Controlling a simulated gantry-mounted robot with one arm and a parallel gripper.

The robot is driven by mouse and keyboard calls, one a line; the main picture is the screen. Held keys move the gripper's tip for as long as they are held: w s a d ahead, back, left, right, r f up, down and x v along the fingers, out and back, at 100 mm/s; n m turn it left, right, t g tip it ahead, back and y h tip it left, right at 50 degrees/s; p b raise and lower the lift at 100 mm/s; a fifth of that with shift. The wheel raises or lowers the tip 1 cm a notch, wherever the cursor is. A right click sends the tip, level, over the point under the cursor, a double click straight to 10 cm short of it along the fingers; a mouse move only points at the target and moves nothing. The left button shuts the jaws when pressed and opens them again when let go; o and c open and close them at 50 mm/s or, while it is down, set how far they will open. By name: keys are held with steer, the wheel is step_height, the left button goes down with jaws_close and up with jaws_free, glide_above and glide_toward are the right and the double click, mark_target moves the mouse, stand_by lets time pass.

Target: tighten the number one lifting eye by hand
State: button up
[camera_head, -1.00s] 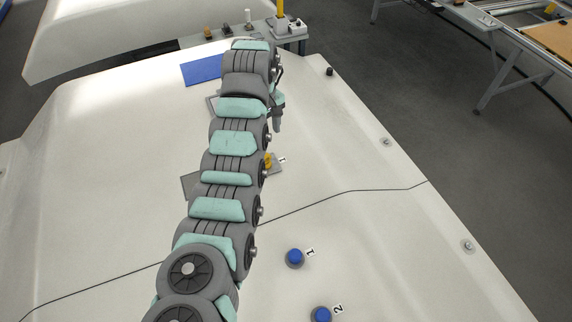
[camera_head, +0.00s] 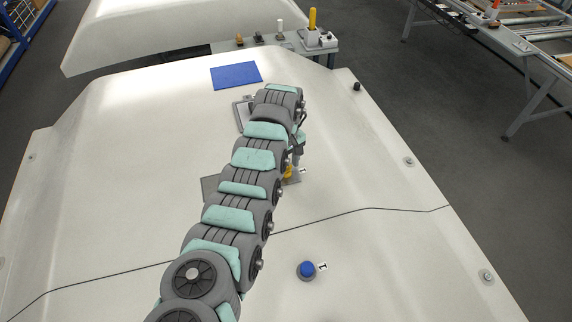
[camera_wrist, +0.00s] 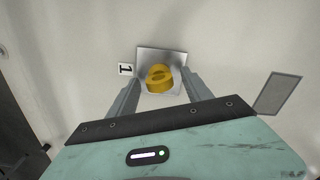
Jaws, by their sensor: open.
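The number one lifting eye (camera_wrist: 159,76) is a yellow ring on a square metal plate (camera_wrist: 172,57), with a "1" label (camera_wrist: 126,69) beside it in the wrist view. My gripper (camera_wrist: 158,82) is open, with one finger on each side of the eye; whether either finger touches it I cannot tell. In the head view, my arm partly hides the yellow eye (camera_head: 288,172), and my gripper (camera_head: 297,165) shows just above it.
A blue knob (camera_head: 307,270) with its own "1" label stands nearer on the white surface. A blue mat (camera_head: 236,75) lies farther back. A grey plate (camera_wrist: 278,94) is right of the eye in the wrist view.

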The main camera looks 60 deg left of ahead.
steer(key=shift+c, duration=0.2)
jaws_close()
stand_by(0.5)
